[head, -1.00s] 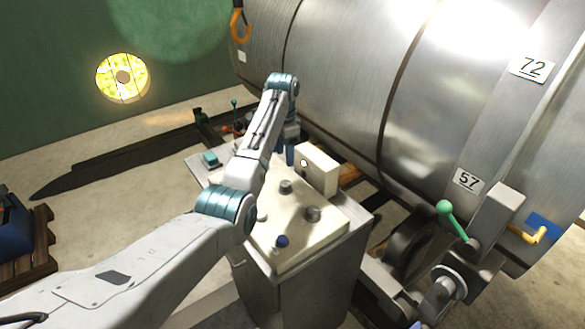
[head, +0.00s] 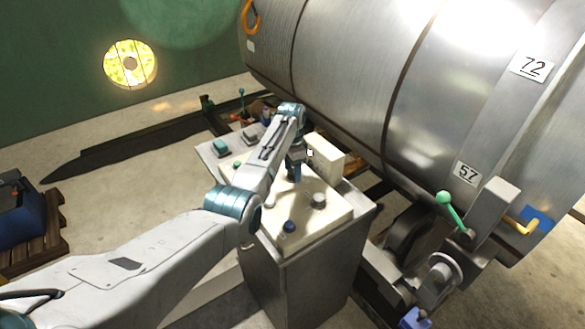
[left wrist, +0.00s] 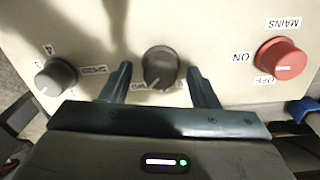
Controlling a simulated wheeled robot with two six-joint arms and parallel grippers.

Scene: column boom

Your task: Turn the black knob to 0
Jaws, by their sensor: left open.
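The black knob (left wrist: 160,67) sits on the cream panel (left wrist: 215,25) in the left wrist view, with a pale mark on its lower side. A label beside it is partly covered and I cannot read it. My left gripper (left wrist: 159,70) is open, one finger on each side of the knob in that view. I cannot tell whether the fingers touch it. In the head view the left gripper (head: 296,174) points down over the panel (head: 335,215) and hides this knob. My right gripper is not in view.
A grey knob (left wrist: 55,77) with numbers and a red MAINS knob (left wrist: 281,58) flank the black knob. A cream box (head: 325,157) stands close behind the gripper. A large steel drum (head: 350,65) and a green-balled lever (head: 443,198) are to the right.

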